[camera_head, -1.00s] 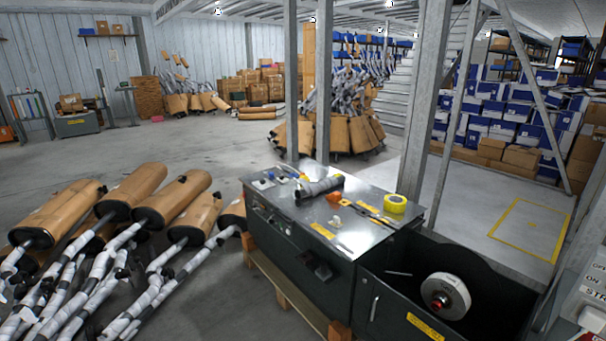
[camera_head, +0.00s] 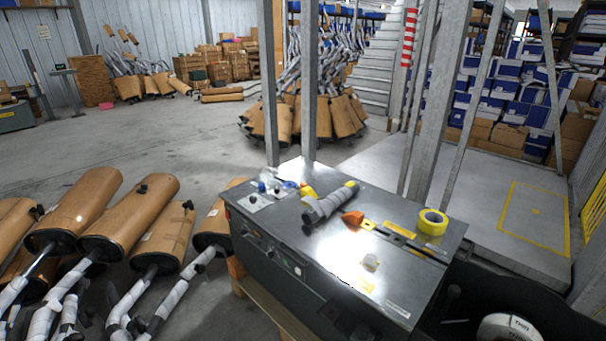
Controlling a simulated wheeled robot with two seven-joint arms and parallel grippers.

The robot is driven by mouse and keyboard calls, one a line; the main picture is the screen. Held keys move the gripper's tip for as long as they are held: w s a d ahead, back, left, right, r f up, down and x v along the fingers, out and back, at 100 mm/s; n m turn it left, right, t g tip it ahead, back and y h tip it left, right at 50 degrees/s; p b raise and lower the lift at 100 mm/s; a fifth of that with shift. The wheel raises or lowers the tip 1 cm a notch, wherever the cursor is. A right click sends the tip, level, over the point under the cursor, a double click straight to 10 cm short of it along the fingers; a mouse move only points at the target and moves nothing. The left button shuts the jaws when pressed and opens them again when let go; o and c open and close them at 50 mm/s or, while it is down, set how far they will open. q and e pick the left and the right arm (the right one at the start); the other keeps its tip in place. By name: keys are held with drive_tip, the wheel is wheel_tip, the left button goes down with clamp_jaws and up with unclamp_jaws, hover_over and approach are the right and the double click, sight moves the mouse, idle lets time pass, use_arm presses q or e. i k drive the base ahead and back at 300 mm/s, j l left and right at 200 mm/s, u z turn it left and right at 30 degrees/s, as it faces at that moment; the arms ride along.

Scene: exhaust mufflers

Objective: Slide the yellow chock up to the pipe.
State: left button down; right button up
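The pipe (camera_head: 329,203), grey and wrapped, lies on the metal top of the dark bench (camera_head: 285,224), slanting from lower left to upper right. A small yellow piece (camera_head: 307,190), which looks like the yellow chock, sits at the pipe's upper left side; whether it touches the pipe I cannot tell. An orange wedge-like piece (camera_head: 352,218) lies to the right of the pipe, with a gap between them. Neither of my grippers is in view.
A yellow tape roll (camera_head: 433,222) stands at the bench's right. A small pale block (camera_head: 370,262) lies near the front. Clear and blue bits (camera_head: 271,183) lie at the back left. Steel posts (camera_head: 309,85) rise behind the bench; wrapped mufflers (camera_head: 128,217) crowd the left floor.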

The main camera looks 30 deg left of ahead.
sight(306, 191)
drive_tip(key=i+j+z, duration=0.1)
drive_tip(key=j, duration=0.35)
drive_tip(key=i+j+z, duration=0.1)
drive_tip(key=j, duration=0.35)
drive_tip(key=i+j+z, duration=0.1)
drive_tip(key=i+j, duration=0.15)
drive_tip(key=j, duration=0.2)
drive_tip(key=i+j+z, duration=0.1)
drive_tip(key=j, duration=0.4)
drive_tip(key=i+j+z, duration=0.1)
drive_tip(key=j, duration=0.35)
